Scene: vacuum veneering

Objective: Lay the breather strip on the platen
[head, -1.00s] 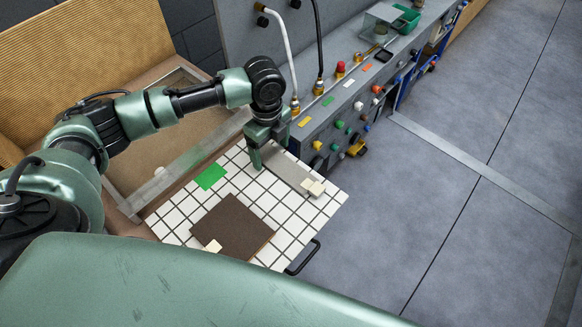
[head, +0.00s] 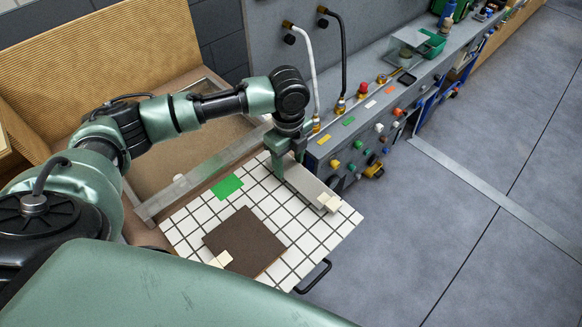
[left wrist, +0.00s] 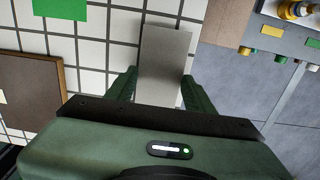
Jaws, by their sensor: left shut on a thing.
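The breather strip (head: 310,185), a flat grey piece, is along the right side of the white gridded platen (head: 183,224). My left gripper (head: 288,164) is shut on the strip's far end. In the left wrist view the strip (left wrist: 165,50) runs out from between the two fingers (left wrist: 160,82). I cannot tell whether the strip touches the platen or is slightly above it. A small cream block (head: 329,202) shows at the strip's near end. My right gripper is not in view.
A dark brown panel (head: 245,240) with a cream block (head: 221,259) on it and a green patch (head: 227,187) are on the platen. A black handle (head: 314,277) is at its near edge. A control panel (head: 335,150) with hoses stands beyond.

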